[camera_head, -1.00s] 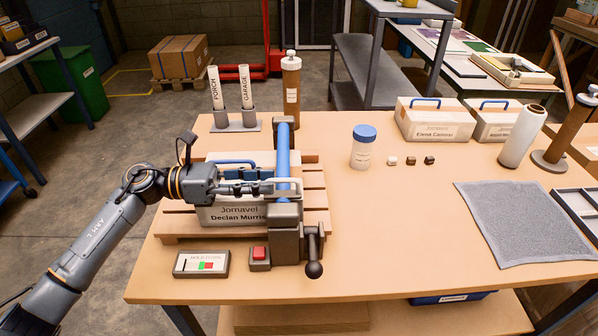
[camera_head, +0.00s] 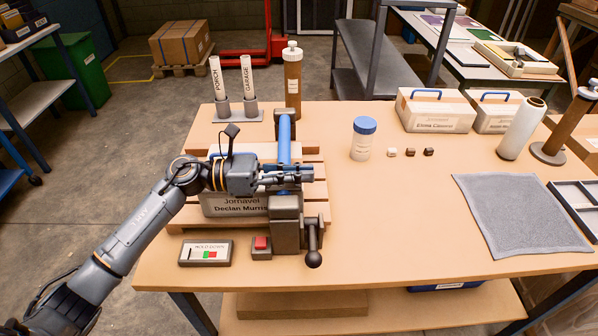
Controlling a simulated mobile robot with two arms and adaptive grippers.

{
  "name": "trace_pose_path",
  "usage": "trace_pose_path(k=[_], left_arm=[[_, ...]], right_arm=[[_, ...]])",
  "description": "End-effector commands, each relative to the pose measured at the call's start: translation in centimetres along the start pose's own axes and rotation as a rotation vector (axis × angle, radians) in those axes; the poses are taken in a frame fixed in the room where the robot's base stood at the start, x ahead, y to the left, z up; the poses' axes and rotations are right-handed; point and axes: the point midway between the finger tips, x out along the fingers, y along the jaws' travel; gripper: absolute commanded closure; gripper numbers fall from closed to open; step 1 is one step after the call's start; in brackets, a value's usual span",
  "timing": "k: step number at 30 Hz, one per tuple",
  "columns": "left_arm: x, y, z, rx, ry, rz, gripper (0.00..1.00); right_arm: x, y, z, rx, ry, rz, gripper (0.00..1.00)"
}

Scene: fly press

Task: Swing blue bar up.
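The blue bar (camera_head: 284,137) lies low across the press, running from a grey post at the back to a grey block (camera_head: 286,222) with a dark crank handle (camera_head: 312,246) at the front. My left gripper (camera_head: 300,176) reaches in from the left, and its fingers cross the bar's near part, hiding that stretch. Whether the fingers are closed on the bar or only over it cannot be told. Under the bar a grey-white case (camera_head: 232,206) labelled "Jornavel Declan Murris" sits on a wooden slatted base (camera_head: 190,222). My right gripper is not in view.
A panel with a red and green indicator (camera_head: 205,253) and a red button (camera_head: 261,243) sit at the front. Two labelled tubes (camera_head: 247,77) and a brown bottle (camera_head: 293,80) stand behind.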

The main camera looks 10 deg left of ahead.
Motion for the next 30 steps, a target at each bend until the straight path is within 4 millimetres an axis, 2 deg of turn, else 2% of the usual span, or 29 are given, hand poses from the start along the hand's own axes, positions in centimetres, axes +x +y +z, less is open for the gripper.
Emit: trace_pose_path(k=[8,14,20,26,30], left_arm=[[0.0,-0.1,0.0,-0.004,0.001,-0.003,1.0],[0.0,-0.1,1.3,-0.037,0.001,-0.003,1.0],[0.0,0.2,4.6,-0.14,0.002,-0.003,1.0],[0.0,1.4,9.6,-0.306,0.001,-0.002,1.0],[0.0,3.0,13.1,-0.439,-0.001,-0.002,1.0]], right_arm=[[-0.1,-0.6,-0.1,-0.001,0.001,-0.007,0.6],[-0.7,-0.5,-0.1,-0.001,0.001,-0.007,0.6],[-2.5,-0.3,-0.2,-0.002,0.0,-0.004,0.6],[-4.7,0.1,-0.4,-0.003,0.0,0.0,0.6],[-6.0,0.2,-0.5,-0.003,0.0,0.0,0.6]])
